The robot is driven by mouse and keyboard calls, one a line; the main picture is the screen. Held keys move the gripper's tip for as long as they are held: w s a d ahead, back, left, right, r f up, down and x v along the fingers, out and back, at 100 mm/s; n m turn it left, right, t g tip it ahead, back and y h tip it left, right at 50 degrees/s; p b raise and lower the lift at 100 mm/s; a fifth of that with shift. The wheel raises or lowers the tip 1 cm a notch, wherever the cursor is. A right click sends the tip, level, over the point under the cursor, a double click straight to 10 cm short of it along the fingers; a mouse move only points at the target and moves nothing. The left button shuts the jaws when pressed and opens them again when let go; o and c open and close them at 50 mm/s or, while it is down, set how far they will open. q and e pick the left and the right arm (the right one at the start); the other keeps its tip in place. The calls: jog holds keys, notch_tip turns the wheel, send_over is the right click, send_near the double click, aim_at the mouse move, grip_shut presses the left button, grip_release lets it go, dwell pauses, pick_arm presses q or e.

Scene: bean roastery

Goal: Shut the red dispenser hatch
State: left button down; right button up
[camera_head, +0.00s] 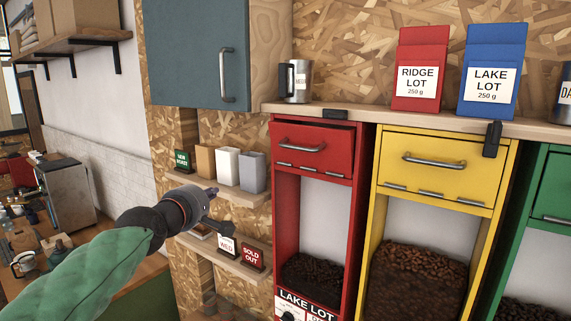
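The red dispenser (352,215) stands in the middle, with dark beans behind its lower front. Its red hatch (322,160) is at the top, with a metal bar handle (302,146) and hinges along its lower edge. The hatch's upper edge leans slightly outward, with a dark gap above it, so it looks slightly ajar. My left gripper (212,212) is left of the red dispenser, lower than the hatch and apart from it, in front of the small shelves. Its fingers are small and dark, and I cannot tell whether they are open. My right gripper is not in view.
A yellow dispenser (509,180) and a green one (552,185) stand to the right. The shelf (390,117) above holds a metal mug (297,82), a red bag (420,60) and a blue bag (493,65). Small shelves (245,200) hold cartons and signs near my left gripper.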

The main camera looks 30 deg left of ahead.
pick_arm(q)
jog(key=s+d+r+t+y+b, duration=0.1)
jog(key=s+d+r+t+b, duration=0.1)
jog(key=d+r+t, duration=0.15)
jog(key=m+t+h+b, duration=0.2)
jog(key=m+t+h, duration=0.25)
jog(key=h, duration=0.35)
send_near(301, 134)
jog(key=w+p, duration=0.1)
jog(key=p, duration=0.1)
jog(key=w+r+p, duration=0.1)
jog(key=p, duration=0.1)
jog(key=shift+w+d+r+m+g, duration=0.2)
jog(key=shift+w+m+g, duration=0.1)
jog(key=shift+m+g, duration=0.1)
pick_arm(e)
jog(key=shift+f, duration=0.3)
pick_arm(q)
jog(key=p, duration=0.3)
jog(key=w+r+g+p, duration=0.1)
jog(key=p, duration=0.1)
jog(key=shift+r+p, duration=0.3)
jog(key=shift+p, duration=0.1)
jog(key=shift+w+r+p, duration=0.1)
jog(key=shift+r+p, duration=0.1)
jog(key=shift+p, duration=0.1)
jog(key=shift+w, duration=0.25)
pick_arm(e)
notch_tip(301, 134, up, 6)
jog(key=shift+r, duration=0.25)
